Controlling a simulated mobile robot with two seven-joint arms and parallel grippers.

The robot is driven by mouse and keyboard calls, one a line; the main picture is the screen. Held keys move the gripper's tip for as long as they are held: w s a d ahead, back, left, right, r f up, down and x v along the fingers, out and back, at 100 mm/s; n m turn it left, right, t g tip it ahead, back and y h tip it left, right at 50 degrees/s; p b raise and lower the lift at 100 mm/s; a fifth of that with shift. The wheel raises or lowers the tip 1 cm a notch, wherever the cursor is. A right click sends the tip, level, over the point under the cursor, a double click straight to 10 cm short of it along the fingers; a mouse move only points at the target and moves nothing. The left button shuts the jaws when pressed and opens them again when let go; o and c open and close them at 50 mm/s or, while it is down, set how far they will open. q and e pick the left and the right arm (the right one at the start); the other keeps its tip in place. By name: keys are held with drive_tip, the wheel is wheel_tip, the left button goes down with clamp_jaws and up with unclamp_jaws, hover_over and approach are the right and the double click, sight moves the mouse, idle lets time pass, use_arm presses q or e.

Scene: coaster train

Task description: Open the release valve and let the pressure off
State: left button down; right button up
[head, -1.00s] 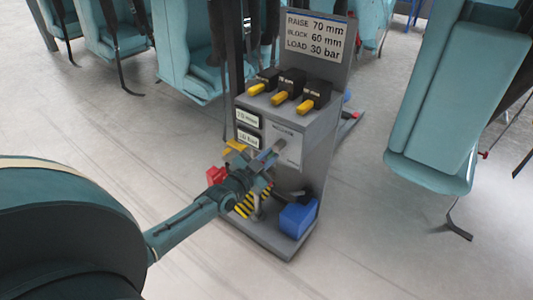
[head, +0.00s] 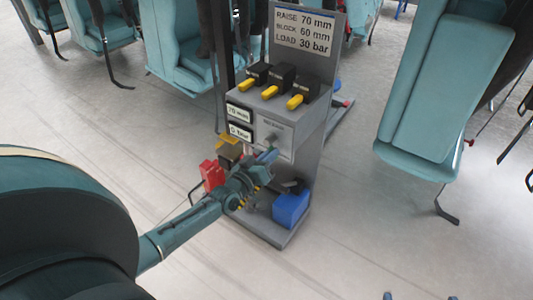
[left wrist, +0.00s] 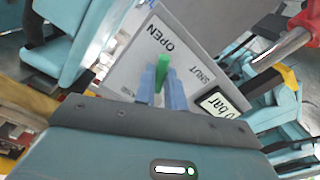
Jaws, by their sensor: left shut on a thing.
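The release panel (head: 283,143) is a light plate on the front of the grey stand, and it also shows in the left wrist view (left wrist: 135,72). It carries the words OPEN and SHUT. The green valve handle (left wrist: 162,64) sticks up from it, nearer the OPEN side. My left gripper (head: 266,156) is at the panel, with its blue fingers (left wrist: 162,80) shut on the handle. The handle's base is hidden by the fingers. The lower display (head: 240,132) reads 0 bar and the upper display (head: 238,112) reads 70 mm.
Several yellow-handled levers (head: 270,92) top the stand, below a sign (head: 305,30). A red block (head: 212,175) and a blue box (head: 291,208) sit low beside the gripper. Teal seats (head: 445,95) stand around. Two small tips at the bottom edge may be my right gripper.

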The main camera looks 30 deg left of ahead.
use_arm(q)
drive_tip(key=shift+d+r+n, duration=0.15)
drive_tip(key=shift+d+n, duration=0.05)
drive_tip(key=shift+n, duration=0.6)
drive_tip(key=shift+d+r+n, duration=0.1)
drive_tip(key=shift+d+n, duration=0.1)
drive_tip(key=shift+n, duration=0.6)
use_arm(e)
drive_tip(key=shift+s+f+g, duration=0.15)
drive_tip(key=shift+f+g, duration=0.05)
drive_tip(key=shift+g, duration=0.1)
use_arm(q)
drive_tip(key=c, duration=1.5)
unclamp_jaws()
drive_tip(key=shift+o, duration=0.2)
drive_tip(key=s+a+p, duration=0.1)
drive_tip(key=s+p, duration=0.2)
drive_tip(key=s, duration=1)
use_arm(e)
drive_tip(key=r, duration=0.2)
drive_tip(key=s+d+m, duration=0.1)
drive_tip(key=shift+r, duration=0.4)
